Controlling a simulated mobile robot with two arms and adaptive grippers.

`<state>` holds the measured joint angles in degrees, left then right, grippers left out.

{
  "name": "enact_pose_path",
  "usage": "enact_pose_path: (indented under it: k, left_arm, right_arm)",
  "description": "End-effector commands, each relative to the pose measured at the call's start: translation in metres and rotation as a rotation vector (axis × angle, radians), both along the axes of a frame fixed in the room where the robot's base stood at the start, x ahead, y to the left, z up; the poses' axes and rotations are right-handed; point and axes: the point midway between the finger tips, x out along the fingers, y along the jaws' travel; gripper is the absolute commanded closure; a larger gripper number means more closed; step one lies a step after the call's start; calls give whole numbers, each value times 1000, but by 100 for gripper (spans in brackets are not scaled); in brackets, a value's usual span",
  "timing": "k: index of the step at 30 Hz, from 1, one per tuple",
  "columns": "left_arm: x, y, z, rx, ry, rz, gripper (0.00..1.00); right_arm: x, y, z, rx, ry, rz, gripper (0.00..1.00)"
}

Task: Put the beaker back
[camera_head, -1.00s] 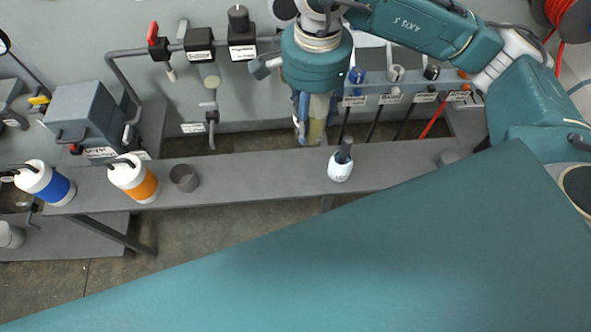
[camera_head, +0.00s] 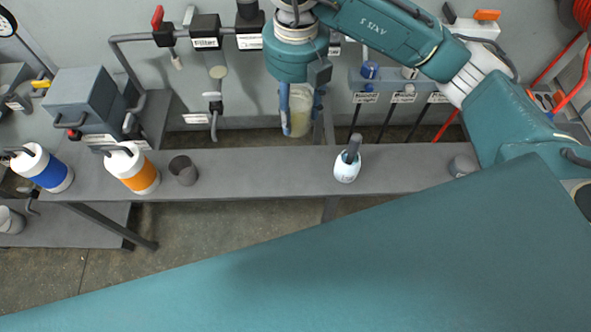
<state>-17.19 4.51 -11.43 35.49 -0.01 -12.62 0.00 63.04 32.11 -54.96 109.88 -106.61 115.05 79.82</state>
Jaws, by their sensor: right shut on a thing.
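My right gripper (camera_head: 298,105) hangs down from the teal arm that comes in from the upper right. It is shut on a clear beaker (camera_head: 299,122) with pale yellowish content, held upright. The beaker is just behind the back edge of the grey bench (camera_head: 250,173), in front of the wall. Part of the beaker is hidden by a blue finger. My left gripper is not in the picture.
On the bench stand a blue-banded bottle (camera_head: 52,174), an orange-banded bottle (camera_head: 139,176), a grey cup (camera_head: 183,170), a small white bottle with a dark top (camera_head: 346,170) and a grey pot (camera_head: 462,166). Pipes and valves line the wall. The bench between cup and white bottle is clear.

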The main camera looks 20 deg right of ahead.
Motion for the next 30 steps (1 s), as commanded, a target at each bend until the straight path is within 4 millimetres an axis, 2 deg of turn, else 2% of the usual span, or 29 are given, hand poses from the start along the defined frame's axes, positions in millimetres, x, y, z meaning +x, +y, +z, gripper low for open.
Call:
enact_pose_path:
  k: [5, 18, 21, 30]
  left_arm:
    - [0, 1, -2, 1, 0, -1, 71]
    - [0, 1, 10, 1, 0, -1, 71]
    - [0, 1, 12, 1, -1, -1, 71]
    - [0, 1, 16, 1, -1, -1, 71]
  right_arm:
    - [-1, 2, -19, 2, 7, -57, 100]
    - [-1, 1, -124, -1, 7, -57, 100]
    - [0, 1, -142, -1, 3, -56, 100]
    - [-1, 1, -173, -2, 6, -55, 100]
